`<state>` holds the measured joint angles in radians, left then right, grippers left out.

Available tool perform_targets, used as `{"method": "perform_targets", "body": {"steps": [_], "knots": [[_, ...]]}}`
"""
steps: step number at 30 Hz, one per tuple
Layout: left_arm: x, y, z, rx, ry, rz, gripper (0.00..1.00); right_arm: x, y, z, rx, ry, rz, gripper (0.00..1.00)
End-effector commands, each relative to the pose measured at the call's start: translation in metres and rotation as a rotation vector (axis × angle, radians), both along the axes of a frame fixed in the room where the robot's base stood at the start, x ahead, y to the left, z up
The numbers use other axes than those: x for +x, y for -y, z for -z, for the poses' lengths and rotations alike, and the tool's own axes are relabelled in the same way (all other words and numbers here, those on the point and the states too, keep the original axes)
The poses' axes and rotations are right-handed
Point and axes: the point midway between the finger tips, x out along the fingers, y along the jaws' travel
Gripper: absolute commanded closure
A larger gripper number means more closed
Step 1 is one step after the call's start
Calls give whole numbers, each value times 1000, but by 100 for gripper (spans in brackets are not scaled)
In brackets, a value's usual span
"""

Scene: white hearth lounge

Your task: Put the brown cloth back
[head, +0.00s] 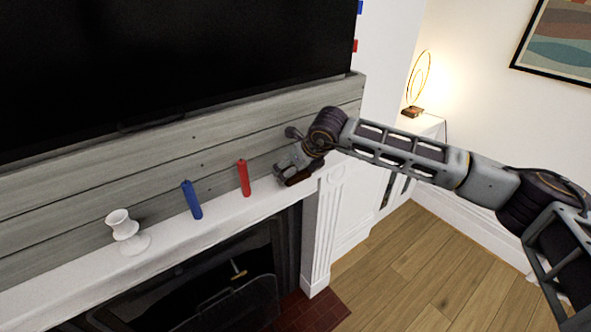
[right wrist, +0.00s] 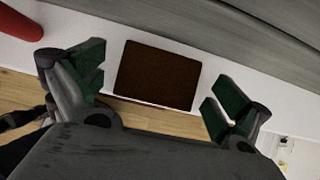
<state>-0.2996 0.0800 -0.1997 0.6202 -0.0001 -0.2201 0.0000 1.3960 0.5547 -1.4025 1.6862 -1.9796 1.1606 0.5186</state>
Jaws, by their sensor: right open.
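The brown cloth (right wrist: 157,75) is a flat dark brown rectangle lying on the white mantel shelf (right wrist: 115,30) in the right wrist view. Its lower edge lies close to the shelf's front edge. My right gripper is open at the right end of the mantel. In the right wrist view its green-padded fingers stand apart, one on each side of the cloth. There is nothing held between them. My left gripper is not in view.
A red candle (head: 244,178), a blue candle (head: 192,199) and a white candle holder (head: 127,231) stand on the mantel left of my right gripper. A dark TV (head: 170,60) hangs above. The fireplace opening (head: 215,275) is below. A lamp (head: 414,90) stands far right.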

Motion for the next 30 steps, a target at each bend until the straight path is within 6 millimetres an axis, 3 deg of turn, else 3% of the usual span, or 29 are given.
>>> {"method": "perform_targets", "body": {"steps": [14,30], "knots": [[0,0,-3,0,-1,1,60,0,1,-5,1,1,0,0],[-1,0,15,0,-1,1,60,-32,25,-66,1,2,1,0]]}}
